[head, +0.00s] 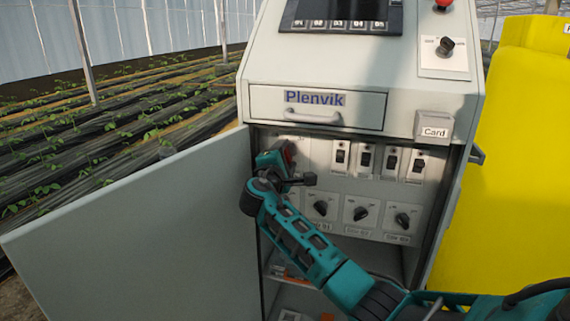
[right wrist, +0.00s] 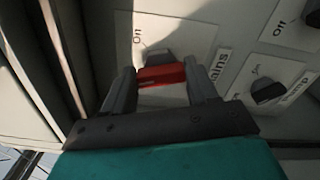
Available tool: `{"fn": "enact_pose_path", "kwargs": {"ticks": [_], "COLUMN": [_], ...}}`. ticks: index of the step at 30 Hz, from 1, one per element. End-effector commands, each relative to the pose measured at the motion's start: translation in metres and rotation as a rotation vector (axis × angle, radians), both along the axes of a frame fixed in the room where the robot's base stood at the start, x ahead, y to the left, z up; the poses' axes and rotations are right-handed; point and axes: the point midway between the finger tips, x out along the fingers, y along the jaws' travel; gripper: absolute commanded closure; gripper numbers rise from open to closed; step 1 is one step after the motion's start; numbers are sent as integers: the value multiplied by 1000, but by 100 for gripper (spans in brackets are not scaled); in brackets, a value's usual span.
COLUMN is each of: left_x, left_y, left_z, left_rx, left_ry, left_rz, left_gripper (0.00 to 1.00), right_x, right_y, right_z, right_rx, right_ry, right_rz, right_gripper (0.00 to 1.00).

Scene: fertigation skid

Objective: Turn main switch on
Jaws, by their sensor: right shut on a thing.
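The main switch (right wrist: 162,76) has a red handle on a pale plate, with a partly covered label ending in "ains" beside it in the right wrist view. My right gripper (right wrist: 160,72) is shut on this red handle, one finger on each side. In the head view the right gripper (head: 285,158) is at the upper left inside the open cabinet (head: 340,140) and covers most of the switch. The handle lies crosswise between the fingers. Which position it points to is hard to tell. My left gripper is not in view.
The cabinet door (head: 130,230) stands open to the left. Right of the gripper are several toggle switches (head: 365,158), with black rotary knobs (head: 361,213) below. A drawer (head: 316,107) is above. A yellow tank (head: 525,170) stands at right.

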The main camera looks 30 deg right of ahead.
Motion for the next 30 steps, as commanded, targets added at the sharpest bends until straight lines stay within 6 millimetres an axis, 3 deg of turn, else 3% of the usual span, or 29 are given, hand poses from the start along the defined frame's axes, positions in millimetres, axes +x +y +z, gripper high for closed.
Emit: {"fn": "enact_pose_path", "kwargs": {"ticks": [8,30], "left_x": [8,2], "left_y": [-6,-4], "left_z": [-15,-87], "left_rx": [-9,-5], "left_ry": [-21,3], "left_rz": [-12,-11], "left_gripper": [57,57], "right_x": [0,1], "right_y": [1,2], "right_z": [-7,-10], "right_rx": [175,605], "right_ry": [-203,-704], "right_rz": [2,1], "right_gripper": [72,72]}}
